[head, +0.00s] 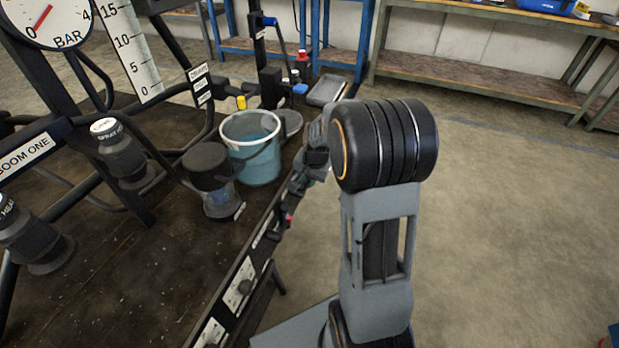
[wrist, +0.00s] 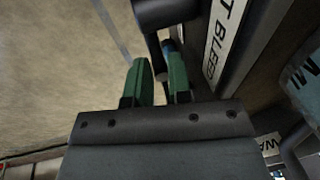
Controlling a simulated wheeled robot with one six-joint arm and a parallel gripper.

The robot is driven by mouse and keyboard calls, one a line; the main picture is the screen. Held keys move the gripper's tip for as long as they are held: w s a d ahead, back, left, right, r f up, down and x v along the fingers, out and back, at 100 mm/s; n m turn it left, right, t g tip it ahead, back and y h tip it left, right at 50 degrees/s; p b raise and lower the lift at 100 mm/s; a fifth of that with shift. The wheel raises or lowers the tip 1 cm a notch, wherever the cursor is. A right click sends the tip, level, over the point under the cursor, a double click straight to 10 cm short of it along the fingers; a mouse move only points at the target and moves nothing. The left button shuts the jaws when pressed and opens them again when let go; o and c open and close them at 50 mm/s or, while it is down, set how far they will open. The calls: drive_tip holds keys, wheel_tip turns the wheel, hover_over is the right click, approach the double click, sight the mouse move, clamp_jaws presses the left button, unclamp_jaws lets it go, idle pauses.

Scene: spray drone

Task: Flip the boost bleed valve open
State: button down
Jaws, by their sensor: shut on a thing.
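My gripper (wrist: 161,72) shows in the wrist view with its two green-padded fingers close together. They are shut on the dark, narrow handle of the boost bleed valve (wrist: 153,42), which runs between them. In the head view, my arm and wrist cover most of the gripper and the valve at the bench's right edge, so the handle's exact angle cannot be told.
Dark posts, a BAR gauge (head: 46,14) and a level scale (head: 133,50) rise at the left. Open floor (head: 510,220) lies to the right.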

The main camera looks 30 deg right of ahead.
drive_tip(key=c, duration=1.2)
unclamp_jaws()
drive_tip(key=p+v, duration=0.4)
drive_tip(key=v, duration=1)
drive_tip(key=shift+s+p, duration=0.1)
drive_tip(key=shift+p, duration=0.3)
drive_tip(key=s+a+r+n+p, duration=0.3)
drive_tip(key=s+r+p, duration=0.1)
drive_tip(key=r+p, duration=0.4)
drive_tip(key=s+a+r+n+p, duration=0.3)
drive_tip(key=s+a+r+p, duration=0.1)
drive_tip(key=r+p, duration=0.5)
drive_tip(key=s+a+r+n+t+p, duration=0.1)
drive_tip(key=s+a+r+n+p, duration=0.2)
drive_tip(key=s+r+p, duration=0.3)
drive_tip(key=shift+s+a+r+n+p, duration=0.15)
drive_tip(key=shift+r+p, duration=0.3)
drive_tip(key=shift+r, duration=0.35)
drive_tip(key=shift+a+r+n+p, duration=0.1)
drive_tip(key=shift+a+r+p, duration=0.1)
drive_tip(key=shift+r+p, duration=0.45)
drive_tip(key=shift+s+a+r+n+p, duration=0.15)
drive_tip(key=shift+r+p, duration=0.15)
drive_tip(key=shift+r, duration=0.65)
